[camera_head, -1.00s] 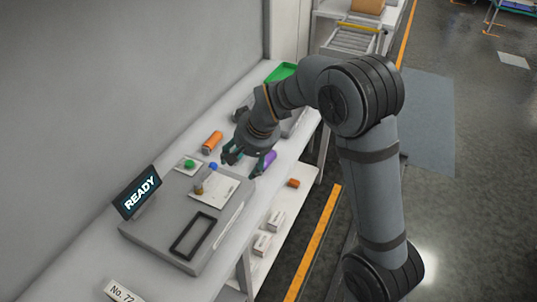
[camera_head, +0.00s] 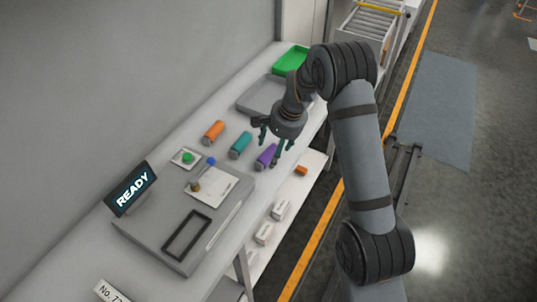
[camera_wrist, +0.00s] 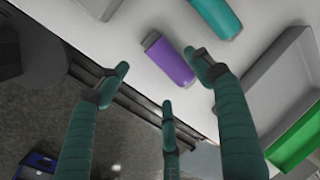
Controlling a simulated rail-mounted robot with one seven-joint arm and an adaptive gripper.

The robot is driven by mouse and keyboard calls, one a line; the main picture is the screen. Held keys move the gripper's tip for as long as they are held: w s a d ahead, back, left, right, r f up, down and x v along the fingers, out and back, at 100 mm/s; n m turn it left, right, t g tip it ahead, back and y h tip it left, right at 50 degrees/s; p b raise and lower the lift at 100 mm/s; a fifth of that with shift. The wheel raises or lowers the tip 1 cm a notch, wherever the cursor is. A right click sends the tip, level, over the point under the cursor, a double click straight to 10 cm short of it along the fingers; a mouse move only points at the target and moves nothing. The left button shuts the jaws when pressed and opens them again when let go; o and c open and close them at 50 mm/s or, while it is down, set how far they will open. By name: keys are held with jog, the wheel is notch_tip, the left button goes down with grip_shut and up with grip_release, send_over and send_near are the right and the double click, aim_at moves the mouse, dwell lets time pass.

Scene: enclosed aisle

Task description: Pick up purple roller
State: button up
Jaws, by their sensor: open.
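The purple roller (camera_head: 266,156) lies on the white bench near its front edge, at the right end of a row with a teal roller (camera_head: 241,145) and an orange roller (camera_head: 214,132). In the wrist view the purple roller (camera_wrist: 170,60) lies ahead of the fingers, and part of the teal roller (camera_wrist: 217,17) shows at the top. My gripper (camera_head: 272,142) is open and empty, pointing down above and close to the purple roller. In the wrist view its fingers (camera_wrist: 160,85) are spread wide. I cannot tell whether any finger touches the roller.
A grey tray (camera_head: 262,94) and a green tray (camera_head: 291,58) stand farther back on the bench. A grey station with a READY display (camera_head: 133,190) and small green and blue knobs is at the front left. A lower shelf (camera_head: 283,187) holds small boxes.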

aim_at(268, 158)
jog(key=shift+a+f, duration=0.25)
jog(key=p+x, duration=0.1)
jog(key=x, duration=0.1)
jog(key=p+x, duration=0.1)
jog(key=x, duration=0.1)
jog(key=shift+a+f, duration=0.2)
jog(key=shift+a, duration=0.1)
jog(key=shift+s, duration=0.15)
jog(key=c, duration=0.3)
jog(key=c, duration=1.1)
jog(key=shift+c, duration=0.5)
jog(key=shift+r, duration=0.1)
